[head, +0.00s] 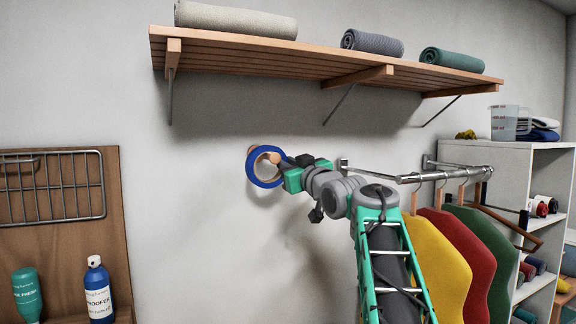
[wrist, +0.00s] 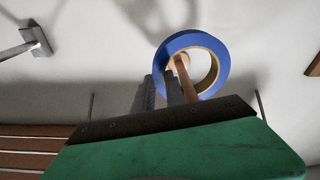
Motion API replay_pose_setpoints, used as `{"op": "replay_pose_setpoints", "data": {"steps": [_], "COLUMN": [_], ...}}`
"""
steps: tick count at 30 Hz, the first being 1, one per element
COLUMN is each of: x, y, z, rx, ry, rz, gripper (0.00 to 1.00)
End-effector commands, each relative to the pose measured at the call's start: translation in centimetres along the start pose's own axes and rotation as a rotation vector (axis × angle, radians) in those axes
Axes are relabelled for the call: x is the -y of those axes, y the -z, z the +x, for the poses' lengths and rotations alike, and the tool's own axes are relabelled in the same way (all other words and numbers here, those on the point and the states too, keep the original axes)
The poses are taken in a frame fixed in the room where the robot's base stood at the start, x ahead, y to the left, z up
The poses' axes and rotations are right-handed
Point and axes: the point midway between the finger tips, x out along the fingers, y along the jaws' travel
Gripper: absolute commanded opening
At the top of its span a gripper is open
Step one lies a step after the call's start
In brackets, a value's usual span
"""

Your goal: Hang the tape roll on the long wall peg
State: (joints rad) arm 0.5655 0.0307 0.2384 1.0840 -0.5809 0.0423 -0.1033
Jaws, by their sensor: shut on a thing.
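The blue tape roll (head: 252,174) has a tan inner core and is close to the wall. The wooden peg (head: 275,158) appears to pass through its hole, with the rounded tip on the near side. In the wrist view the peg (wrist: 185,78) runs through the ring of the tape roll (wrist: 218,58) toward the camera. My gripper (head: 283,163) is shut on the roll's rim at its right side in the head view. In the wrist view my gripper's grey fingers (wrist: 160,90) are at the rim, beside the peg. Whether the core rests on the peg is unclear.
A slatted shelf (head: 300,67) with rolled towels hangs above. A metal rail (head: 445,174) with several garments is right of the roll, close to my arm. A wooden board (head: 60,190) with a wire rack and bottles is at left. The wall between board and roll is clear.

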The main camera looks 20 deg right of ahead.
Motion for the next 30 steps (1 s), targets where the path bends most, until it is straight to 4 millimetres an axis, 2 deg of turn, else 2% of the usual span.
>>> {"op": "replay_pose_setpoints", "data": {"steps": [5,6,15,23,26,30], "x": [0.0,0.0,0.0,0.0,0.0,-0.1], "y": [0.1,0.1,0.0,-0.1,-0.1,-0.3], "z": [0.0,0.0,0.0,-0.2,-1.4,-4.4], "rx": [-0.001,-0.001,0.0,0.0,-0.001,-0.002], "ry": [0.0,0.0,0.0,0.0,-0.001,-0.004], "rz": [0.0,0.0,0.0,0.0,-0.001,-0.002], "gripper": [0.0,0.17,0.41,0.41,0.41,0.41]}}
